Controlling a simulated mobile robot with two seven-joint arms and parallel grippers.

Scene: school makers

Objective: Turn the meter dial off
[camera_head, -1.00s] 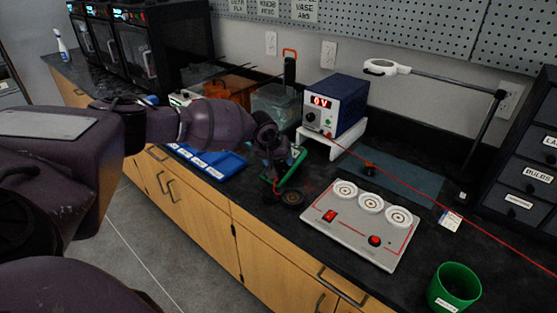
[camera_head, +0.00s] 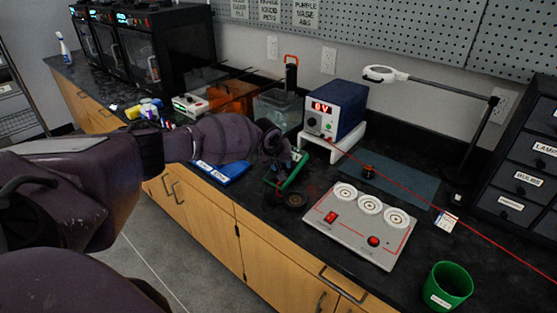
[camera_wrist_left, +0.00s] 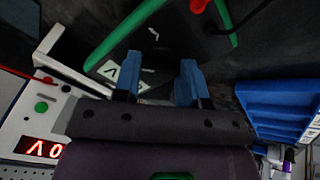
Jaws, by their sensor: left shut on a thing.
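The meter (camera_head: 293,174) is a dark-faced box with a green frame, tilted on the black counter in front of the power supply. It also shows in the left wrist view (camera_wrist_left: 172,35), with a white symbol on its face. My left gripper (camera_head: 284,160) is at the meter. In the left wrist view its blue fingertips (camera_wrist_left: 160,75) are a little apart over the meter's face, shut on what appears to be the dial. The dial itself is mostly hidden between the fingers. My right gripper is not in view.
A blue power supply (camera_head: 340,108) reading 0V stands on a white riser behind the meter. A blue tray (camera_head: 225,173) lies to the left.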

